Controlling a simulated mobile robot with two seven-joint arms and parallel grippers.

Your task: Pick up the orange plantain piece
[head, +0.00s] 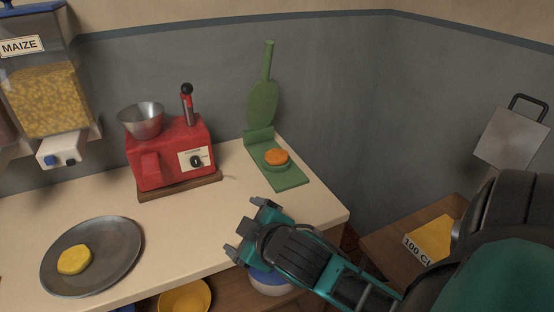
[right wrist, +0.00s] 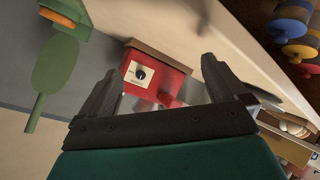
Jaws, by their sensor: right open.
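The orange plantain piece (head: 276,157) lies on the round seat of the open green press (head: 290,178) at the back right of the counter. In the right wrist view an orange bit of the piece (right wrist: 84,9) shows at the top left, on the green press (right wrist: 56,62). My right gripper (head: 247,229) is open and empty near the counter's front edge, in front of the press and apart from it. Its open fingers (right wrist: 160,76) also show in the right wrist view. My left gripper is not in view.
A red machine (head: 170,158) with a metal bowl stands left of the press. A grey plate (head: 110,265) with a yellow piece (head: 74,260) is at the front left. A maize dispenser (head: 48,100) hangs at the far left. The middle of the counter (head: 190,217) is clear.

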